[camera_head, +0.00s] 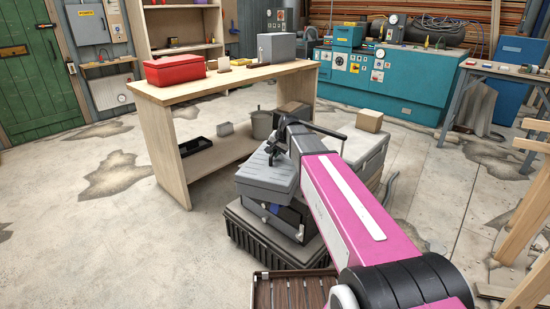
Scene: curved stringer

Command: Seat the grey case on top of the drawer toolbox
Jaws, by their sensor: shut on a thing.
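The grey case (262,178) has a ribbed lid and sits in the middle of the view, at the end of my arm. My gripper (277,151) is at the top of the case, shut on it; the fingertips are small and partly hidden by my wrist. The drawer toolbox (289,219), dark with light latches or corners, is directly below the case. The case overlaps its top in the picture, and I cannot tell whether they touch. My pink arm hides the right side of both.
The toolbox stands on a black ribbed base (262,243). A slatted brown crate (296,291) is in front. A wooden workbench (165,150) with a red box (174,70) and another grey box (277,47) is behind. A cardboard box (369,121) is at right. Floor at left is clear.

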